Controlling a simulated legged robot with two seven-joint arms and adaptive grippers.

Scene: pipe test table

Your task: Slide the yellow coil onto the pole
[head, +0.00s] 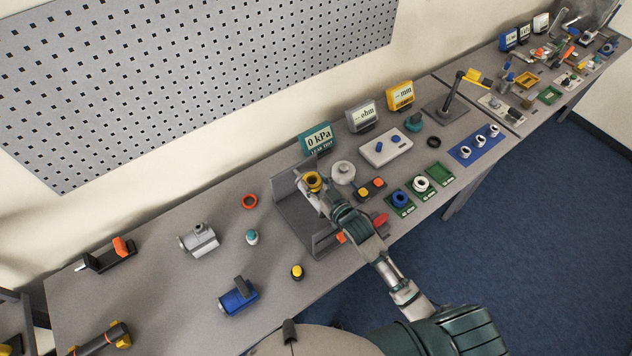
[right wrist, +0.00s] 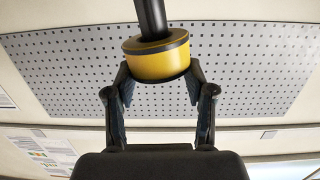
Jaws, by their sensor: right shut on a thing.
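The yellow coil (head: 313,180) is a short ring with a dark top edge, at the grey fixture (head: 291,203) mid-table in the head view. My right gripper (head: 319,187) is shut on it. In the right wrist view the coil (right wrist: 157,61) sits between both fingertips (right wrist: 158,78). The dark pole (right wrist: 151,17) rises from the coil's top there; its lower end is hidden at the coil. I cannot tell how far the coil is around it. In the head view I cannot pick out the pole clearly. My left gripper is not in view.
A teal display (head: 317,139) reading 0 kPa stands behind the fixture. A round grey part (head: 343,172) and a box with orange buttons (head: 371,188) are close on the right. A blue ring (head: 400,199) lies farther right. The left table holds scattered parts with free room between.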

